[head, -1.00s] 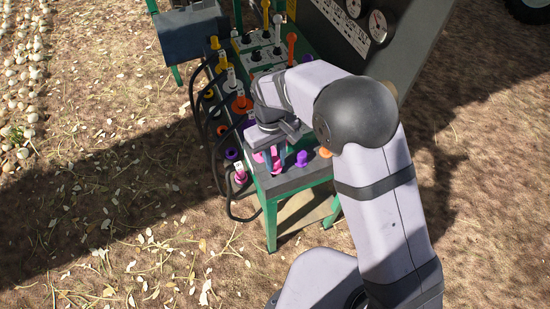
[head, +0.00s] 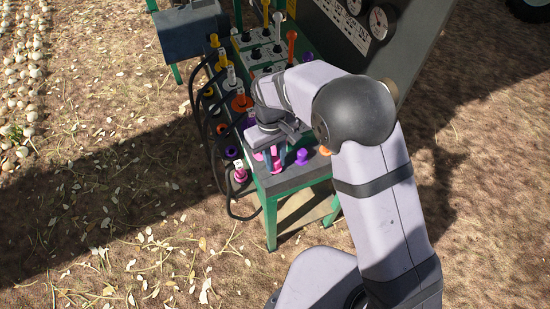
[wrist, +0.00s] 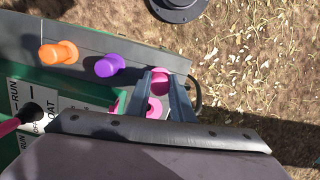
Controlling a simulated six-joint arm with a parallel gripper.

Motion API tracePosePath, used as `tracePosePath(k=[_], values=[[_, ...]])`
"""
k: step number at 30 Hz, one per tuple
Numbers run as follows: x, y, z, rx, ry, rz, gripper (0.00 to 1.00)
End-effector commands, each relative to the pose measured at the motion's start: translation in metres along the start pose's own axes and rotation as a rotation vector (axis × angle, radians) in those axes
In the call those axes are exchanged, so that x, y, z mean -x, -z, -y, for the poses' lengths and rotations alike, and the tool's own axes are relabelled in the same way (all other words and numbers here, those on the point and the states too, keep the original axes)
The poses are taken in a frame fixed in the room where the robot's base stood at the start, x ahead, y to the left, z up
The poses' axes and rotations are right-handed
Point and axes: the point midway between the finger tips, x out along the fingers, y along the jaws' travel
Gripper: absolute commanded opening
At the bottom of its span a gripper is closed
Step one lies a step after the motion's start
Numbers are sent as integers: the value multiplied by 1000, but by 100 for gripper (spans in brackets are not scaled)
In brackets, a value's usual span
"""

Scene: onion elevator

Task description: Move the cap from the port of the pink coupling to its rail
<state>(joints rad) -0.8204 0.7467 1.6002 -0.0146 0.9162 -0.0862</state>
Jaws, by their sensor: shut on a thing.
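My gripper (head: 277,160) points down over the near end of the coupling bench. Its two fingers are closed around a pink cap (wrist: 160,78), which also shows between them in the head view (head: 277,166). A pink coupling with a white tag (head: 240,174) stands at the bench's left corner.
A purple cap (wrist: 108,65) and an orange cap (wrist: 58,52) stand on the grey rail (wrist: 88,49) beside my gripper. Black hoses (head: 212,165) loop down the bench's left side. More coloured couplings and a gauge panel (head: 350,25) lie behind.

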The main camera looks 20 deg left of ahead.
Motion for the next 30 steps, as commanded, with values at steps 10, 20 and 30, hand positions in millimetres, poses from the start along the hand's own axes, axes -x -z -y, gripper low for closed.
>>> tracePosePath(k=[10, 20, 30], values=[[0, 0, 0, 0, 0, 0, 0], [-5, 1, 0, 0, 0, 0, 0], [-6, 1, 0, 0, 0, 0, 0]])
